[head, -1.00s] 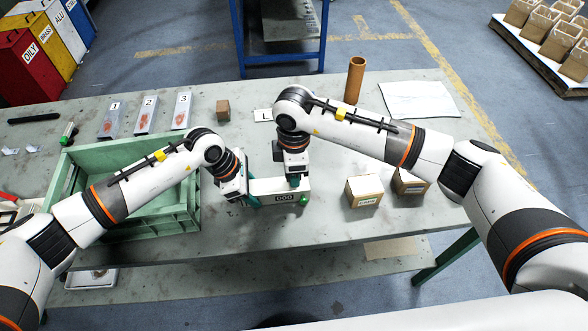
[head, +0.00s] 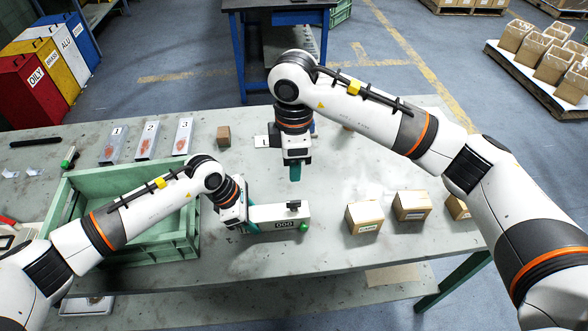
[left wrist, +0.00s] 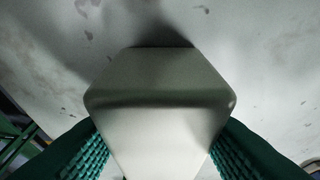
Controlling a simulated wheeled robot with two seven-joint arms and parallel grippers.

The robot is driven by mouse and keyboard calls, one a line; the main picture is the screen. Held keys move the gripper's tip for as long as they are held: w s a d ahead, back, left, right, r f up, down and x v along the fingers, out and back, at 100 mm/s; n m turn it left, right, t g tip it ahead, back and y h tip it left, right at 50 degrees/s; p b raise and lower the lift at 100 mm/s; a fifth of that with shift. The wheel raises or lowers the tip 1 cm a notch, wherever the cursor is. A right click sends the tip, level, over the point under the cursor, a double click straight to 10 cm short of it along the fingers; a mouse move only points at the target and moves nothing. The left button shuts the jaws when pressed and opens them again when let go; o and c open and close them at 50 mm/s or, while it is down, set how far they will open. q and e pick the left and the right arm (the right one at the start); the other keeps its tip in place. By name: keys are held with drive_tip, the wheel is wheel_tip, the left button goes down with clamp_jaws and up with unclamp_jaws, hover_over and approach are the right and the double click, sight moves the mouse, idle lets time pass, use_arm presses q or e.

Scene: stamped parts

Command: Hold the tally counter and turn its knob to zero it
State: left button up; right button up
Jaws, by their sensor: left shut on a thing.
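The tally counter (head: 264,213) is a pale box lying on the workbench, with a dark display (head: 284,224) on its front face that appears to read 000. A black knob (head: 294,205) sits on its top near the right end, and a green button (head: 303,227) is on its front right. My left gripper (head: 247,224) is shut on the counter's left end; in the left wrist view the pale counter body (left wrist: 160,105) sits between ribbed teal pads. My right gripper (head: 295,173) is above and behind the knob, clear of it; its finger gap does not show.
A green crate (head: 66,190) stands on the workbench (head: 350,268) left of the counter, beneath my left arm. Small cardboard boxes (head: 365,217) stand to the right. Numbered trays (head: 148,140) and a small brown block (head: 223,136) lie at the back. The bench front is clear.

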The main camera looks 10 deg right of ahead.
use_arm(q)
drive_tip(key=o, duration=1.3)
drive_tip(key=shift+c, duration=0.2)
drive_tip(key=v, duration=1.2)
